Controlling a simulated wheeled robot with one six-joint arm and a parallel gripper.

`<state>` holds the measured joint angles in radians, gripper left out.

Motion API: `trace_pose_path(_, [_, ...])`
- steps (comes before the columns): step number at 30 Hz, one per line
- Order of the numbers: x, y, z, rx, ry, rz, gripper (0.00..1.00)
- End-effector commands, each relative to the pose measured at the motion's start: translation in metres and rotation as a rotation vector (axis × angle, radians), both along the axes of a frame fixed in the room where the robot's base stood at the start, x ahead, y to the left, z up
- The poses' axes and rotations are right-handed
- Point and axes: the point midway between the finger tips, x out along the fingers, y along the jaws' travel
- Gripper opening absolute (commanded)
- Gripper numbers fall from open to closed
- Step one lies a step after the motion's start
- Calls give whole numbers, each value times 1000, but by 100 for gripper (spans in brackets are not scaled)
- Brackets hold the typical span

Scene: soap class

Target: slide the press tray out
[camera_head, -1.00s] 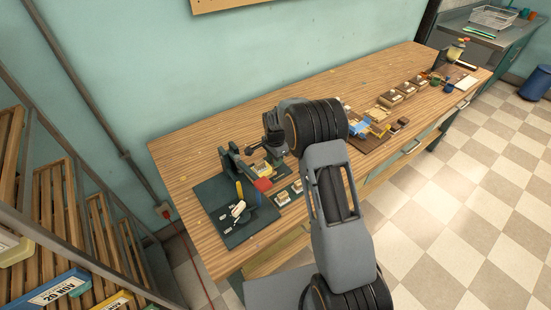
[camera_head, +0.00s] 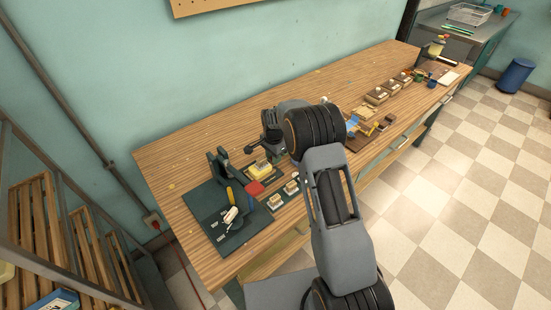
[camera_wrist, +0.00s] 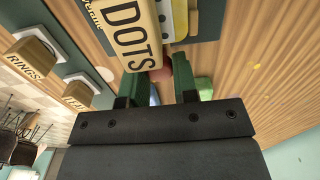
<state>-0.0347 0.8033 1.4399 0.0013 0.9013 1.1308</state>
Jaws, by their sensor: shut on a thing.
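The press (camera_head: 218,166) stands on a dark green mat toward the left of the bench. The press tray (camera_head: 260,173), yellowish with a pale block on it, lies right of the press, out from under it. My gripper (camera_wrist: 172,72) points down at the tray's right end. In the wrist view its green fingers close on a small reddish knob (camera_wrist: 178,74), which I take to be the tray's handle. A block marked DOTS (camera_wrist: 124,36) hides part of the tray and fingertips.
A red-topped piece (camera_head: 255,187) stands in front of the tray. Stamp blocks sit on a dark holder at the bench's front edge, one marked RINGS (camera_wrist: 34,59). Blocks and boxes fill the bench further right. The bench behind the press is bare.

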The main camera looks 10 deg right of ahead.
Motion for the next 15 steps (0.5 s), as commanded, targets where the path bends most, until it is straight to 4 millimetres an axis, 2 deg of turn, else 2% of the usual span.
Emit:
trace_pose_path(3, [2, -3, 2, -3, -9, -1, 0])
trace_pose_path(4, [2, -4, 2, -3, -9, -1, 30])
trace_pose_path(11, [1, -1, 1, -2, -5, 0, 52])
trace_pose_path(15, [1, 0, 1, -1, -4, 1, 53])
